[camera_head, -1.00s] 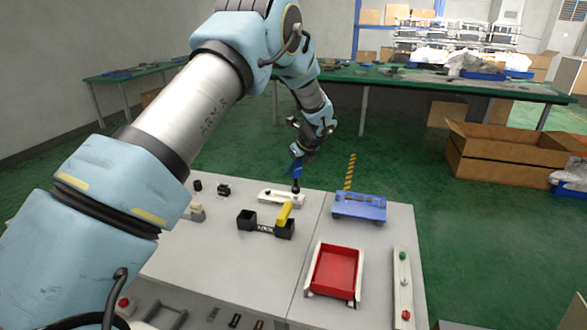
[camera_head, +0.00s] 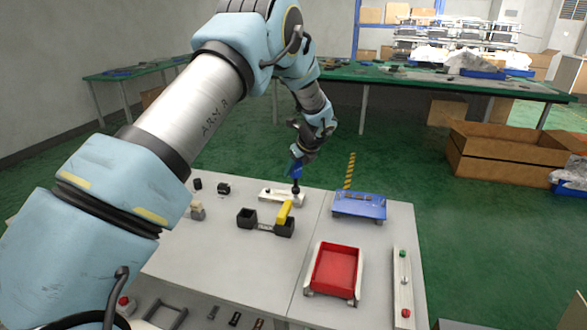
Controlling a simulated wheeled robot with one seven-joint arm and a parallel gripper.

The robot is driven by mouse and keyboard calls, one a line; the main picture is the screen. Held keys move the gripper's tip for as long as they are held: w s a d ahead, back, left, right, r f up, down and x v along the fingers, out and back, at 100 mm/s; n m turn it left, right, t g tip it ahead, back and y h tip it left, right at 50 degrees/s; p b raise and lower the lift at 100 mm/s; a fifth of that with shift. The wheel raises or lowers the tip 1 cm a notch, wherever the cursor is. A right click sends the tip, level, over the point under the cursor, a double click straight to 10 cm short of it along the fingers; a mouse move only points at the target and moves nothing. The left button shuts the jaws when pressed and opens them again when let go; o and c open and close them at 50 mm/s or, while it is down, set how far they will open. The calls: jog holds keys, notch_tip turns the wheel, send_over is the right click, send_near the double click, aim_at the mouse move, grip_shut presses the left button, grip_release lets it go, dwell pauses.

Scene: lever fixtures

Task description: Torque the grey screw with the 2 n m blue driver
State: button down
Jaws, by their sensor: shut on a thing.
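My gripper (camera_head: 299,154) is at the back of the light grey table, shut on the blue driver (camera_head: 296,170). The driver stands about upright, with its dark lower end over the right part of a white fixture bar (camera_head: 275,194). The grey screw cannot be made out; the driver's tip hides that spot. I cannot tell whether the tip touches a screw.
A black holder (camera_head: 257,223) with a yellow driver (camera_head: 285,211) stands just in front of the bar. A blue tray (camera_head: 359,206) and a red tray (camera_head: 336,272) are to the right. A strip with buttons (camera_head: 403,282) lies along the right edge.

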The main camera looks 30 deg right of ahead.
jog(key=shift+f+b, duration=0.3)
jog(key=shift+f, duration=0.35)
jog(key=shift+f, duration=0.1)
jog(key=m+h, duration=0.1)
jog(key=m, duration=0.2)
jog(key=shift+h, duration=0.4)
jog(key=m, duration=0.2)
jog(key=m+h, duration=0.1)
jog(key=shift+d+m+g+h, duration=0.2)
jog(key=shift+m+g+h, duration=0.1)
jog(key=shift+m+g, duration=0.1)
jog(key=m+h, duration=0.1)
jog(key=m, duration=0.1)
jog(key=m+g+h, duration=0.1)
jog(key=m, duration=0.1)
jog(key=m+g, duration=0.1)
jog(key=m, duration=0.1)
jog(key=shift+s+d+m+h, duration=0.2)
jog(key=shift+d+m+h, duration=0.1)
jog(key=shift+d+h, duration=0.1)
jog(key=shift+s+m, duration=0.15)
jog(key=shift+m, duration=0.35)
